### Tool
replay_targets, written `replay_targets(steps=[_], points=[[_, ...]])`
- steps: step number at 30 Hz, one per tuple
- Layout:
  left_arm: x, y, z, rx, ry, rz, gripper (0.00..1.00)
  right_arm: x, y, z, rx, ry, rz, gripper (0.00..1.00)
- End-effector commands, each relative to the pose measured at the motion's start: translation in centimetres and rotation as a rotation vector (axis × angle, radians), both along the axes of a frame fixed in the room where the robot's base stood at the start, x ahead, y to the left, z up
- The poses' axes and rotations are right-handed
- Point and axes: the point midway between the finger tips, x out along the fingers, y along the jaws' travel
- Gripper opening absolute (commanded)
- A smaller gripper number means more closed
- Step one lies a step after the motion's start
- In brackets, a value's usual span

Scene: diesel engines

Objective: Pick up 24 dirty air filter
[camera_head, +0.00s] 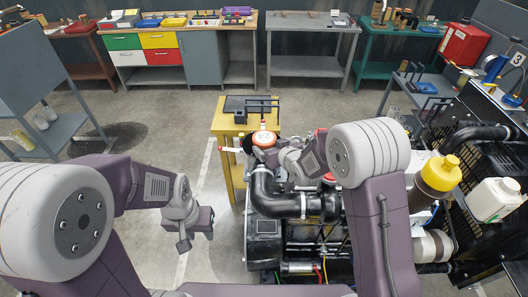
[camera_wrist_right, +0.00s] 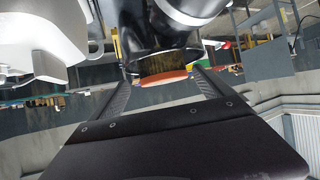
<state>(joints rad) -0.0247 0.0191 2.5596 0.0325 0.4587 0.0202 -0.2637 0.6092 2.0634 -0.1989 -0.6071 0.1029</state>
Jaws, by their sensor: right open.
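The dirty air filter (camera_wrist_right: 165,78) shows in the right wrist view as an orange end cap with a dark brown pleated body, partly inside a black housing. My right gripper (camera_wrist_right: 163,88) is open, with one finger on each side of the orange cap; contact cannot be told. In the head view it is largely hidden by its arm. My left gripper (camera_head: 197,228) hangs left of the engine, apart from everything, its jaw opening unclear.
A yellow table (camera_head: 226,125) with a black tray stands behind the engine. A brown bottle with a yellow cap (camera_head: 437,175) and a white canister (camera_head: 494,200) stand at the right. Workbenches line the back wall. The floor left of the engine is clear.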

Motion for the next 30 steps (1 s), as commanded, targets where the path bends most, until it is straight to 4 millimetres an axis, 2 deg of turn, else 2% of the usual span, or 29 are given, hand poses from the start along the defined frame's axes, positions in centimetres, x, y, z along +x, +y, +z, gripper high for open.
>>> replay_targets(steps=[1,8,14,19,26,30], points=[[0.0,0.0,0.7,0.0,0.0,0.0,0.36,0.6,0.3,0.0,0.0,0.002,0.001,0.91],[0.0,0.0,1.0,0.0,0.0,0.0,0.36,1.6,0.7,-0.7,-0.001,0.0,0.0,0.91],[0.0,0.0,3.5,0.0,0.0,0.0,0.36,4.0,2.1,-1.3,-0.002,0.001,0.002,0.91],[0.0,0.0,3.8,0.0,0.0,0.0,0.36,5.6,2.7,-2.6,-0.002,0.0,0.002,0.91],[0.0,0.0,3.7,0.0,0.0,0.0,0.36,5.7,2.8,-2.8,0.0,-0.001,0.0,0.91],[0.0,0.0,3.7,0.0,0.001,0.0,0.36,5.7,2.8,-2.8,-0.001,0.0,0.0,0.52]])
